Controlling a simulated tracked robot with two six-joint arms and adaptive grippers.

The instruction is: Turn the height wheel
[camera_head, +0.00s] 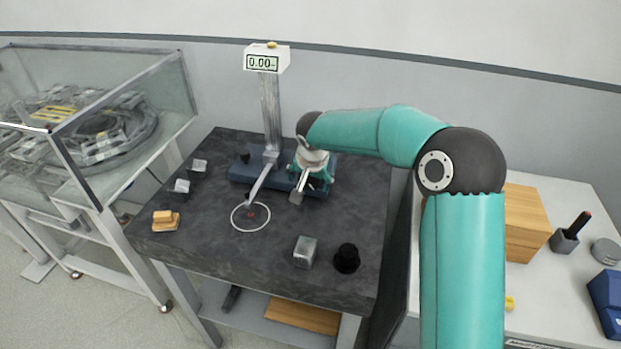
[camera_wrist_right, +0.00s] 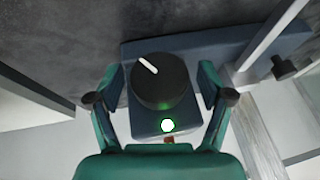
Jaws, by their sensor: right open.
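The height wheel (camera_wrist_right: 166,86) is a round black knob with a white mark pointing to the upper left in the right wrist view. It sits on the blue base (camera_wrist_right: 200,49) of the height gauge, beside a lit green-white button (camera_wrist_right: 167,125). My right gripper (camera_head: 311,186) is over the base's right end and hides the wheel in the head view. In the wrist view its open fingers stand on both sides of the wheel; I cannot tell whether they touch it. The gauge's display (camera_head: 264,62) reads 0.00 on top of its column (camera_head: 271,110). My left gripper is out of view.
The dark stone table (camera_head: 205,232) carries small metal blocks, a wooden-coloured stack (camera_head: 165,221), a metal cube (camera_head: 305,252) and a black knobbed piece (camera_head: 347,258). A white ring (camera_head: 237,224) lies under the gauge's arm. A glass case (camera_head: 165,95) stands left, a white bench (camera_head: 560,270) right.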

